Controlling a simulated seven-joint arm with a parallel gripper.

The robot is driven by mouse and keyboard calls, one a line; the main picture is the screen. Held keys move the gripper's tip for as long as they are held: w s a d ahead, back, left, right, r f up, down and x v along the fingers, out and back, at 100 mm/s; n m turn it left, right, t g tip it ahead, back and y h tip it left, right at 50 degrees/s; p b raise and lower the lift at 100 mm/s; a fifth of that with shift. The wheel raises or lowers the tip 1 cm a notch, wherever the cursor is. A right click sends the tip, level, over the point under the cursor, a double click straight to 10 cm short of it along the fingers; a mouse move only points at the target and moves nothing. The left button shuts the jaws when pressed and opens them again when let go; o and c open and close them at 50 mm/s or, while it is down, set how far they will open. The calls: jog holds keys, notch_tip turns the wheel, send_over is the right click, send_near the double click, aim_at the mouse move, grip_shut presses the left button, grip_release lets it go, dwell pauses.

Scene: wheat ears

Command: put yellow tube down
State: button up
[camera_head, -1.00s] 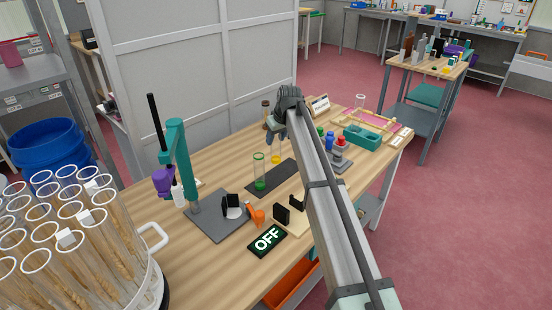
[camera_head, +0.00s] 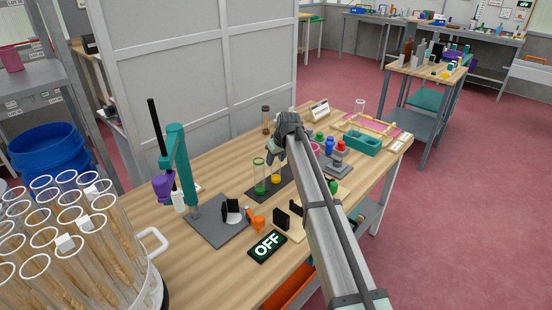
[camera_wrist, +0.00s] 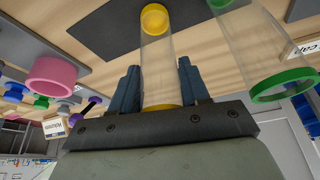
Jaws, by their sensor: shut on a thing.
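The yellow tube is clear, with a yellow base (camera_head: 276,180) and a yellow rim. In the wrist view the yellow tube (camera_wrist: 157,60) stands between the two blue fingers of my gripper (camera_wrist: 157,88), which is shut on it. In the head view my gripper (camera_head: 275,156) is above the dark mat (camera_head: 285,188). The yellow base is low over the mat; I cannot tell whether it touches. The tube's upper part is mostly hidden by my gripper in the head view.
A green-banded clear tube (camera_head: 259,178) stands upright on the mat, close to the left; its green rim (camera_wrist: 285,85) is near my gripper. A pink-topped thing (camera_wrist: 52,75) is on the other side. An OFF sign (camera_head: 267,245) and a stand (camera_head: 180,160) are nearer left.

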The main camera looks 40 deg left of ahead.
jog(key=o, duration=1.3)
jog(key=shift+r, duration=0.1)
jog(key=v, duration=1.2)
